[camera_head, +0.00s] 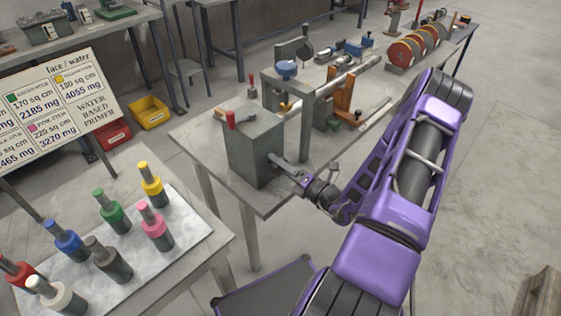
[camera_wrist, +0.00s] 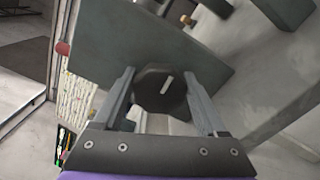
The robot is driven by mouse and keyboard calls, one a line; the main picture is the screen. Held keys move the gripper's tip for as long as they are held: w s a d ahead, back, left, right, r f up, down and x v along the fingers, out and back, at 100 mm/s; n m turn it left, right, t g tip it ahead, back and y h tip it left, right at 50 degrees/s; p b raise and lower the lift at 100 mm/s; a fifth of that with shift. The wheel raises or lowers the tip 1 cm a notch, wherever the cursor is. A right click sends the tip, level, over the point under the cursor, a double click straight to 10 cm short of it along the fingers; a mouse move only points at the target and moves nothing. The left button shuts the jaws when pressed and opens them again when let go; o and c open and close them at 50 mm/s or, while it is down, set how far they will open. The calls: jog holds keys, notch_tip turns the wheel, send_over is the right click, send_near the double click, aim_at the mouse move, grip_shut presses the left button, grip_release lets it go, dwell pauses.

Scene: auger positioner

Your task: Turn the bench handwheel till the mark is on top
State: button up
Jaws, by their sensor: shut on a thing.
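The handwheel (camera_wrist: 158,101) is a dark, many-sided knob on a grey-green housing, seen in the wrist view. A short white mark (camera_wrist: 166,85) shows on its face, slightly tilted from the picture's vertical; the wrist view is itself tilted, so I cannot tell whether the mark is on top. My gripper (camera_wrist: 163,92) has its fingers on both sides of the handwheel and is shut on it. In the head view my gripper (camera_head: 297,178) reaches the right side of the box-shaped housing (camera_head: 252,152) on the bench corner. There the handwheel is mostly hidden.
The bench (camera_head: 215,150) carries a shaft, an orange stand (camera_head: 343,95) and red discs (camera_head: 405,52) further back. A table (camera_head: 175,270) with several coloured-collared tools is at the left front. Open floor (camera_head: 490,190) lies right.

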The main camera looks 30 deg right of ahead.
jog(key=shift+f+m, duration=0.1)
jog(key=shift+m, duration=0.3)
jog(key=o, duration=1.3)
jog(key=v, duration=1.7)
jog(key=shift+s, duration=0.25)
